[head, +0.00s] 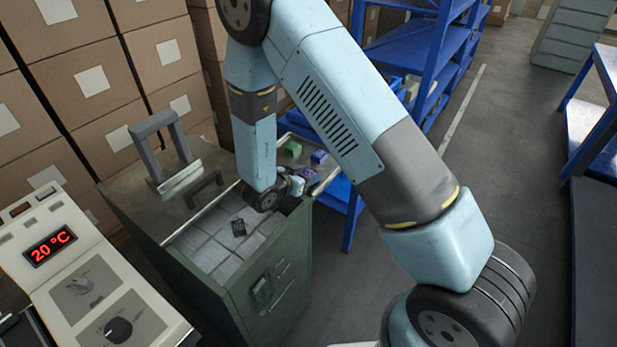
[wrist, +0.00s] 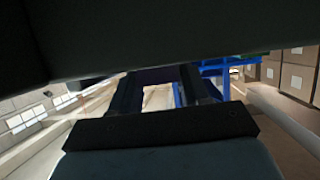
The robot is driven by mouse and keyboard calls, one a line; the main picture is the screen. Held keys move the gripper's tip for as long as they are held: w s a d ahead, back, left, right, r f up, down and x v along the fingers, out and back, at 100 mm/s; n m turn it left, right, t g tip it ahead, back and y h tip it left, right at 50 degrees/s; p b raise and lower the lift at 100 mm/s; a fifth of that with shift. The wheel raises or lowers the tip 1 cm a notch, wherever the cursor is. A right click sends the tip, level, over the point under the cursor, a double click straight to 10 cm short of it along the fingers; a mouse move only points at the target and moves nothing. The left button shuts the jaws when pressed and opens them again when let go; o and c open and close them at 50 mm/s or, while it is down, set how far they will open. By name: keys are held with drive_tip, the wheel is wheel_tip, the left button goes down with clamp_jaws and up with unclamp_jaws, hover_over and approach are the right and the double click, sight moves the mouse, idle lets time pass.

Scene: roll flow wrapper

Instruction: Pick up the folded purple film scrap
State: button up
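My gripper (head: 292,184) is low over the right end of the green cabinet's open top, with its fingers pointing right. In the wrist view my gripper (wrist: 162,85) shows two dark fingers spread apart, with a bright gap between them. A small dark purple piece (head: 310,173), possibly the folded film scrap, lies right beside the fingertips in the head view. I cannot tell whether they touch. A brighter blue-purple piece (head: 320,156) lies just behind it. A dark shape fills the top of the wrist view and hides much of what is ahead.
A green piece (head: 294,148) lies behind the gripper. A blue shelf rack (head: 425,60) stands behind, stacked cartons (head: 90,85) at left.

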drive_tip(key=shift+c, duration=1.3)
